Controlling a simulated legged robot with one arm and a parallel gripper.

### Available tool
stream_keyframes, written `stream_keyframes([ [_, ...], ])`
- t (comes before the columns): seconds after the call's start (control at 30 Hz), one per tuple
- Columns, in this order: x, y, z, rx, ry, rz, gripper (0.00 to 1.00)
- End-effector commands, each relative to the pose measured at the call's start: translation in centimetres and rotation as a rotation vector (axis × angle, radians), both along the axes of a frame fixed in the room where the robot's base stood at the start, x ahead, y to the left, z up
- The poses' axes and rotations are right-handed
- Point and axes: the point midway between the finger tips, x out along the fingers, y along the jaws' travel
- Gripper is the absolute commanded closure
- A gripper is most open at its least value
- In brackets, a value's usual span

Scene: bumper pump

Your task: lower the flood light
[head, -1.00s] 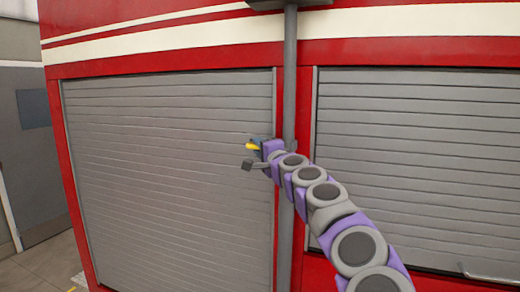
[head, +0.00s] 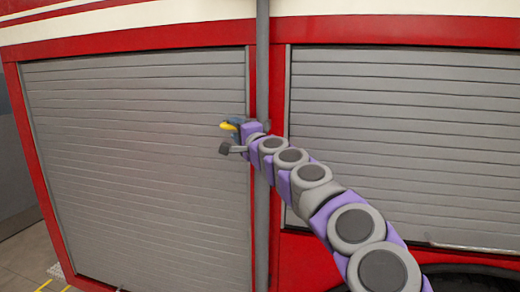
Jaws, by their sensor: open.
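A grey vertical pole (head: 262,60) stands in front of the red fire truck body, between two shutters. The flood light itself is not in view; the pole runs out of the top of the picture. My gripper (head: 228,137) is at the pole's left side at mid height, in front of the left shutter. It is open, with a dark pad and a small yellow and dark blue part at its end. I cannot tell whether the yellow part belongs to the gripper, or whether the gripper touches the pole. My arm hides part of the lower pole.
The left grey shutter (head: 130,170) and right grey shutter (head: 410,130) are closed. A dark wheel arch (head: 475,278) shows at the lower right. Floor with yellow marks (head: 45,280) is at the lower left.

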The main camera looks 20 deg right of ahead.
Motion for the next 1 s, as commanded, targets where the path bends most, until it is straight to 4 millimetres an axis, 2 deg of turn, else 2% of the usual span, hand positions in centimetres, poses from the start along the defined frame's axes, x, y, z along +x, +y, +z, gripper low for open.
stream_keyframes([
  [1.0, -12.8, -2.9, -1.9, 0.003, 0.0, -0.004, 0.59],
])
